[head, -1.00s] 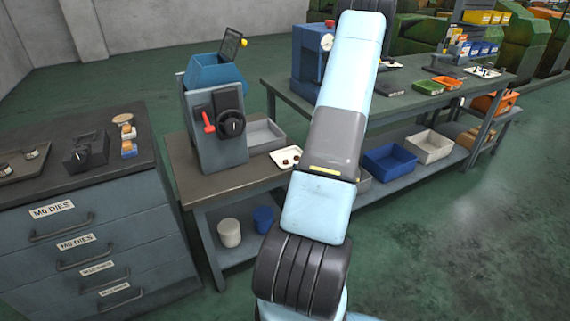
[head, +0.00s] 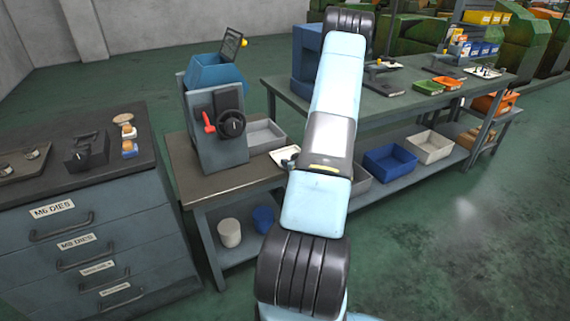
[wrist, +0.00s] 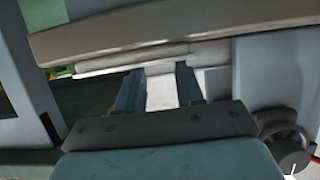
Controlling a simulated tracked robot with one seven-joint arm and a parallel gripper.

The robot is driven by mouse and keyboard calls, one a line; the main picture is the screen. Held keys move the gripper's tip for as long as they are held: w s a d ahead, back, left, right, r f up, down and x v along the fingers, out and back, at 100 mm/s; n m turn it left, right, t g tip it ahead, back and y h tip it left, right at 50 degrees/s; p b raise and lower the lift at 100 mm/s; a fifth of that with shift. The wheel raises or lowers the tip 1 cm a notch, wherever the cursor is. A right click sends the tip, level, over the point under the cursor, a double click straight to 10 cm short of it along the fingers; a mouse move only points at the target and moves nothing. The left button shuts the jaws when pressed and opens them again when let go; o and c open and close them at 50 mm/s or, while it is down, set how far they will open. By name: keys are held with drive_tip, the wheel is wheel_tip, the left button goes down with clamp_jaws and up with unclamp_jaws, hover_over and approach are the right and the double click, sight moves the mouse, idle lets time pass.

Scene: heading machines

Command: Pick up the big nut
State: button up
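In the head view, a small white tray (head: 284,152) sits on the low bench beside the machine, its right part hidden by my arm. No nut can be made out now in either view. Part of my gripper (head: 290,162) shows at the tray's front right edge. In the wrist view, the two blue fingers of my gripper (wrist: 160,80) stand apart, with a pale surface between them. I cannot tell whether that surface is the tray. No held object can be made out.
A blue-topped machine (head: 217,120) with a black handwheel stands left of the tray, and a grey bin (head: 264,136) lies behind it. A long workbench (head: 400,103) with bins is at the back right. A drawer cabinet (head: 75,235) stands at left.

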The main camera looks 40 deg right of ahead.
drive_tip(key=shift+f+x, duration=0.2)
drive_tip(key=shift+x, duration=0.7)
